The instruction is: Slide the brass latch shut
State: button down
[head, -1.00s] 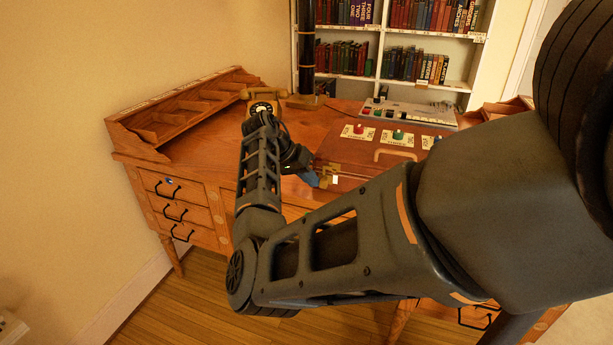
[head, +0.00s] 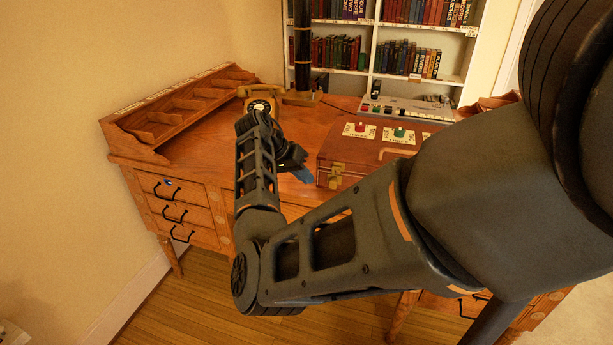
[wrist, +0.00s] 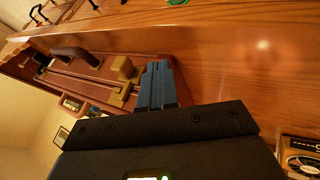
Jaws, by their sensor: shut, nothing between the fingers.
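The brass latch (head: 337,176) is on the front face of a reddish-brown case (head: 365,151), near its left end. In the wrist view the latch (wrist: 122,69) shows as a brass block and plate, just left of my fingertips. My gripper (head: 303,174) is left of the latch in the head view, with its blue fingers together and empty. In the wrist view the blue fingers (wrist: 156,86) point along the case front; a small gap seems to part them from the latch, but contact is hard to tell. I cannot tell whether the latch is shut.
A rotary telephone (head: 262,104) stands behind my wrist. A pigeonhole rack (head: 180,105) lines the desk's left edge. Bare desk top (head: 205,150) lies left of my gripper.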

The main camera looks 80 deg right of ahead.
jog(key=v, duration=0.9)
jog(key=shift+r, duration=0.3)
